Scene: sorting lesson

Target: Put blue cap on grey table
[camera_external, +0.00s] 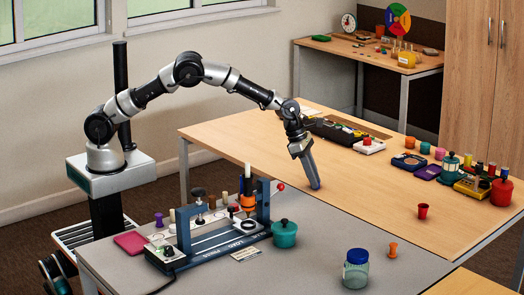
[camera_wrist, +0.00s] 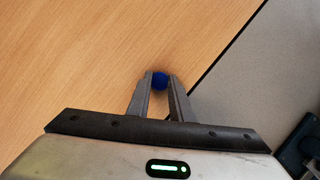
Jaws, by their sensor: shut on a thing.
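My gripper (camera_external: 315,186) is shut on a small round blue cap (camera_wrist: 160,80), which shows between its fingertips in the wrist view. The gripper (camera_wrist: 160,90) points down over the wooden table (camera_wrist: 90,60), near its edge with the grey table. I cannot tell exactly how high the cap is above the wood. The cap cannot be made out in the external view. The grey table (camera_external: 315,265) fills the front of the external view, and its surface also shows at the right of the wrist view (camera_wrist: 275,60).
A red cup (camera_external: 422,211) stands on the wood. Grey surface between pot and jar is clear.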

